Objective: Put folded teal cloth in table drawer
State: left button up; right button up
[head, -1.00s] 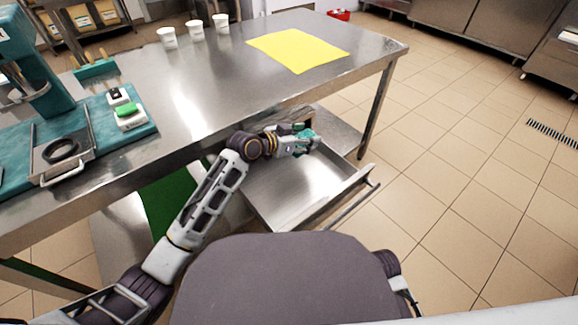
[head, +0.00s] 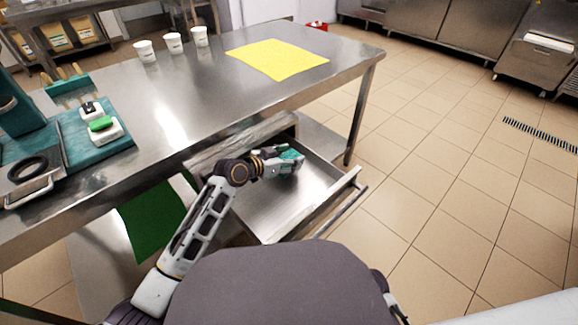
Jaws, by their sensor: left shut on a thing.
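The folded teal cloth (head: 291,155) is a small teal bundle at the tips of my left gripper (head: 286,160). My left gripper is shut on it, over the back right part of the open table drawer (head: 265,208). The drawer is pulled out from under the steel table's edge, and its bare metal floor shows. I cannot tell whether the cloth touches the drawer floor. My right gripper is not in view; only a bit of my right arm shows at the bottom.
The steel table (head: 190,95) carries a yellow sheet (head: 277,60), several white cups (head: 173,43) and a teal mat (head: 105,145) with small items at the left. A green panel (head: 150,218) stands beneath it. The tiled floor to the right is clear.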

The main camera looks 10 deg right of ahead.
pick_arm(q)
jog(key=shift+f, duration=0.6)
jog(key=shift+f+b, duration=0.65)
jog(key=shift+f, duration=0.6)
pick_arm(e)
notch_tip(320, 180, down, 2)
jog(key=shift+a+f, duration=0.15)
pick_arm(q)
jog(key=shift+f, duration=0.1)
jog(key=o, duration=1.2)
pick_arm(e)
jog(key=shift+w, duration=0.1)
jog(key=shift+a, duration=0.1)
